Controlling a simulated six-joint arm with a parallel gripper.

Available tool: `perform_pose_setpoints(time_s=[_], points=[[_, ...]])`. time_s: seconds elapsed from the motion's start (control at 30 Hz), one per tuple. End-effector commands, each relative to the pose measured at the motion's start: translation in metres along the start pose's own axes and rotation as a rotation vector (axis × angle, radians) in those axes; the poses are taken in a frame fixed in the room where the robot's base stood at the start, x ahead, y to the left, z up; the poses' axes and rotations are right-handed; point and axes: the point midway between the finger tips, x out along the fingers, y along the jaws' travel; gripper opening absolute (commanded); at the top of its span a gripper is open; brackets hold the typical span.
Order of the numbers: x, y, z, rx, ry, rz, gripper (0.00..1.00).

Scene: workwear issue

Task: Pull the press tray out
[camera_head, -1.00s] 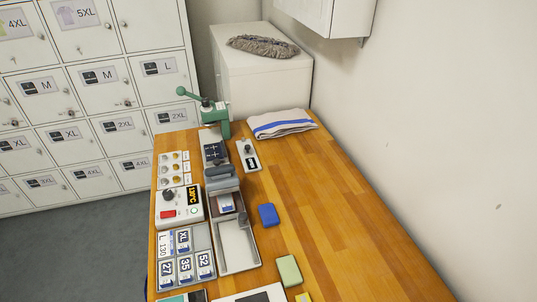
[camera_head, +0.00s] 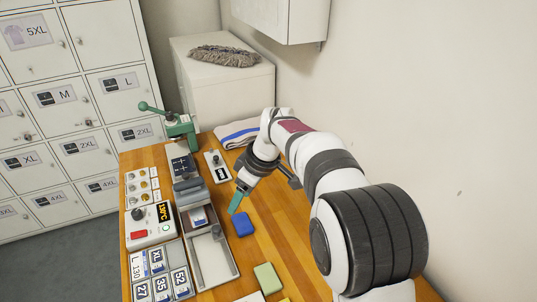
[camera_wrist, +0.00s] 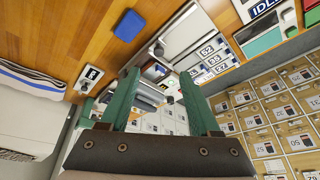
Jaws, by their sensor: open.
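The press (camera_head: 190,190) is a grey unit with a rounded grey top, on the left part of the wooden bench. The pale metal press tray (camera_head: 228,262) lies in front of it, with a dark knob (camera_head: 216,231) near the press end. It also shows in the wrist view as a pale tray (camera_wrist: 185,28), with the knob (camera_wrist: 158,50) just beyond my fingertips. My gripper (camera_head: 238,203) has teal fingers and hangs to the right of the press, apart from it. In the wrist view my gripper (camera_wrist: 160,73) is open with nothing between its fingers; they partly hide the press.
A blue block (camera_head: 242,223) lies close to my gripper, and a green block (camera_head: 268,278) lies nearer the front. A control box (camera_head: 150,227) and a number-tile holder (camera_head: 162,277) stand left. A green lever press (camera_head: 180,128) and folded towel (camera_head: 238,132) are behind.

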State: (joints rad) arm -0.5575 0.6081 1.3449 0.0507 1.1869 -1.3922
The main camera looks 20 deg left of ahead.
Motion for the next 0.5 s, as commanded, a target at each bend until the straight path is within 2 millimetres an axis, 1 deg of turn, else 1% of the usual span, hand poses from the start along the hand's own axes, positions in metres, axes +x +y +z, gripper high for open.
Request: perform_pose_setpoints(time_s=[0.03,0.1,0.17,0.27,0.5], points=[[0.013,0.001,-0.011,-0.063,0.006,-0.005,0.63],[0.023,0.001,-0.019,-0.114,0.013,-0.007,0.63],[0.032,0.001,-0.020,-0.127,0.015,-0.007,0.63],[0.054,0.001,-0.019,-0.124,0.013,-0.009,0.63],[0.127,0.000,-0.020,-0.120,0.013,-0.008,0.63]])
